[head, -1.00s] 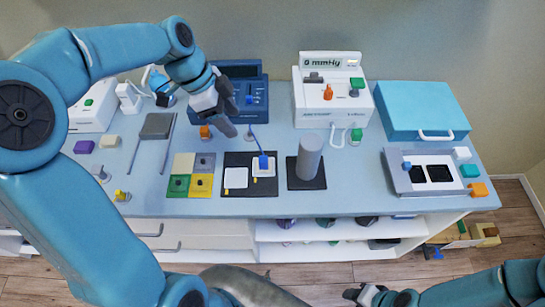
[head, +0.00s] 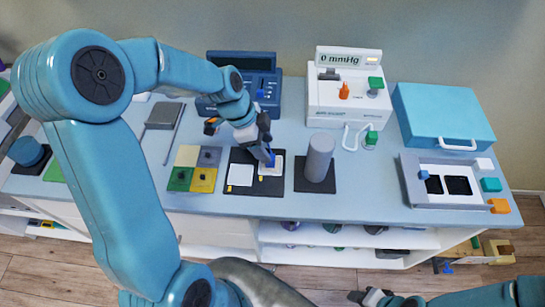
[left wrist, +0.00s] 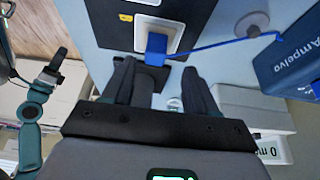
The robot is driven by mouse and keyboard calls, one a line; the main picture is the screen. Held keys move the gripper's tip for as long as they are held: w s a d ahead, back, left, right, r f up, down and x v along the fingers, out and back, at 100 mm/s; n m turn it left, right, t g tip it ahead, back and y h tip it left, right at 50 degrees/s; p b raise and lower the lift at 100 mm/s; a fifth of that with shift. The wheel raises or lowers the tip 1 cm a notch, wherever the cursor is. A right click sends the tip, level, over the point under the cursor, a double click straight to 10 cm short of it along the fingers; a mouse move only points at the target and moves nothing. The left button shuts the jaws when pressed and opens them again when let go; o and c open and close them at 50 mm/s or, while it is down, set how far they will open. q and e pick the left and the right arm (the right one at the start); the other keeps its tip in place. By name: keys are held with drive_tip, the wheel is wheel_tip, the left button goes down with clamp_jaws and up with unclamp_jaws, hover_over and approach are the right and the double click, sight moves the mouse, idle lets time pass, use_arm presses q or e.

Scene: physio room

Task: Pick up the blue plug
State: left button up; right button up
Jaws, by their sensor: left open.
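The blue plug (head: 270,161) sits on a white pad on a black mat (head: 240,157). In the left wrist view the plug (left wrist: 156,43) is at the near edge of the white pad (left wrist: 158,28), its blue cord running right toward a blue device. My left gripper (head: 266,154) is open right at the plug in the head view and hides part of it. In the left wrist view its fingers (left wrist: 160,88) are apart and empty, the plug beyond their tips. My right gripper (head: 360,297) is low at the bottom edge, away from the bench; its jaws are unclear.
A grey cylinder (head: 319,157) stands on its own black mat, just right of the plug. Coloured squares (head: 204,179) lie to the left. The blue device (head: 262,83) and the white pressure unit (head: 333,98) stand behind. The bench front between mats and edge is clear.

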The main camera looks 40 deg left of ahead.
use_arm(q)
drive_tip(key=shift+s+d+f+p, duration=0.4)
drive_tip(key=shift+d+f+p, duration=0.15)
drive_tip(key=shift+f, duration=0.25)
drive_tip(key=x, duration=0.2)
drive_tip(key=shift+w+f, duration=0.25)
drive_tip(key=shift+f, duration=0.05)
drive_tip(key=shift+w+d+f, duration=0.1)
drive_tip(key=shift+w+f, duration=0.15)
drive_tip(key=shift+s+r, duration=0.1)
drive_tip(key=shift+s, duration=0.15)
drive_tip(key=shift+s+r, duration=0.1)
drive_tip(key=shift+s, duration=0.05)
drive_tip(key=c, duration=0.8)
drive_tip(key=shift+w, duration=0.25)
use_arm(e)
drive_tip(key=shift+s+r, duration=0.35)
drive_tip(key=shift+r, duration=0.45)
use_arm(q)
drive_tip(key=shift+s, duration=0.1)
